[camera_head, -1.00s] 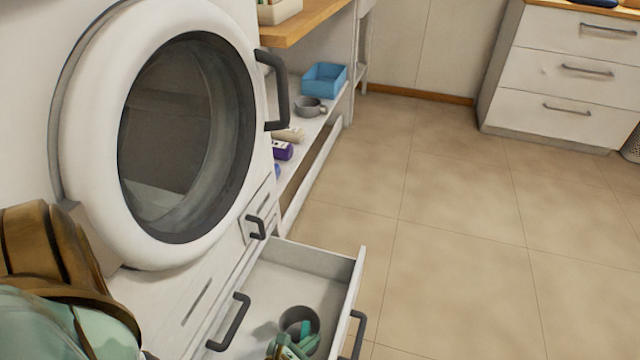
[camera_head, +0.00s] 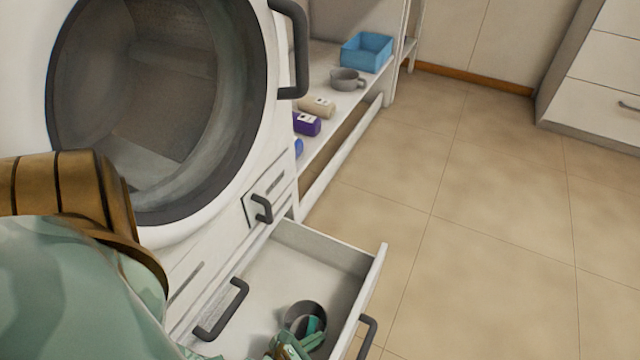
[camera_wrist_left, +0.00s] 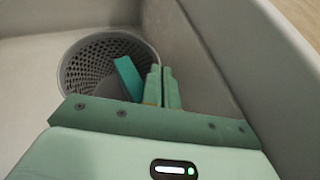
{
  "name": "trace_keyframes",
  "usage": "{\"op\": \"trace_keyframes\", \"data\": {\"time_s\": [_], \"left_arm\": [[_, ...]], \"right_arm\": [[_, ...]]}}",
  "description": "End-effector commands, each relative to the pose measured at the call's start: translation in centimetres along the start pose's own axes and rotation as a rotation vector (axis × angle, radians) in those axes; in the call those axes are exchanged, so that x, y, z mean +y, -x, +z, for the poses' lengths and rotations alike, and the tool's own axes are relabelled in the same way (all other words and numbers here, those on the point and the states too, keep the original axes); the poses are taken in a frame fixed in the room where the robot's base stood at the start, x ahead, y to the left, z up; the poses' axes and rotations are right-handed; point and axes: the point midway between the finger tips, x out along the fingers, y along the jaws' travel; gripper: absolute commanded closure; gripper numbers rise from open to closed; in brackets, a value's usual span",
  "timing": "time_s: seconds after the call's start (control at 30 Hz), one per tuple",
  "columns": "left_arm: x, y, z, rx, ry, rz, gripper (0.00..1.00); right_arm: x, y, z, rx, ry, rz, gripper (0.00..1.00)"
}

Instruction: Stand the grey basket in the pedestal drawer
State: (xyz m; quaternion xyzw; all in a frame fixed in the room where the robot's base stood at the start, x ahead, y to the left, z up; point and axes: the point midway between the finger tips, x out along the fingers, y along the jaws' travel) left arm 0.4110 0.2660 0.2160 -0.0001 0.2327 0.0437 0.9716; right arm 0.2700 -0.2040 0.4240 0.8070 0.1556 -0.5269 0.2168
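The grey basket (camera_head: 305,314) is a round, perforated tub inside the open white pedestal drawer (camera_head: 290,262), near its front corner. The wrist view shows the basket (camera_wrist_left: 88,68) with its mouth towards the camera and a flat teal piece (camera_wrist_left: 128,77) in it. My left gripper (camera_head: 288,346) is at the basket's near side. In the wrist view the left gripper's fingers (camera_wrist_left: 161,84) are close together at the basket's rim and look shut on its wall. The fingers hide part of the rim, and I cannot tell whether the base rests flat. My right gripper is out of view.
A front-loading machine (camera_head: 150,90) stands above the drawer. A low shelf beyond holds a blue bin (camera_head: 366,51), a grey cup (camera_head: 347,79) and bottles (camera_head: 307,123). A cabinet (camera_head: 600,75) stands at the back right. The tiled floor (camera_head: 480,220) is clear.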

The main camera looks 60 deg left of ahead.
Motion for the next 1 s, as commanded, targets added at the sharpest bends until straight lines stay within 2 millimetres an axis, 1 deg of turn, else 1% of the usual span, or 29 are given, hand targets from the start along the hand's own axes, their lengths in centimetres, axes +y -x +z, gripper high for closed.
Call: {"op": "trace_keyframes", "data": {"time_s": [0.27, 0.53, 0.77, 0.83, 0.87, 1.0], "left_arm": [[-0.1, 0.0, 0.1, -0.003, 0.000, 0.000, 1.00], [-0.1, -0.4, -0.7, -0.001, -0.001, -0.001, 1.00], [-0.1, -0.6, -1.0, -0.003, -0.001, 0.000, 1.00], [-0.1, -0.6, -1.0, -0.002, -0.001, 0.000, 0.82], [-0.1, -0.6, -1.0, -0.002, -0.001, 0.000, 0.77], [-0.1, -0.6, -1.0, -0.002, -0.001, 0.000, 0.77]], "right_arm": [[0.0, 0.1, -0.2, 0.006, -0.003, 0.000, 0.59], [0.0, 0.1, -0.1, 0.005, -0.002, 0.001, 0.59], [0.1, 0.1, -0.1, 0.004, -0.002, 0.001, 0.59], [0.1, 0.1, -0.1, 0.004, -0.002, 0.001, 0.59], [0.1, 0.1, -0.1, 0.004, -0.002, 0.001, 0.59], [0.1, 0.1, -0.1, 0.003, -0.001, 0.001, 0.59]]}}
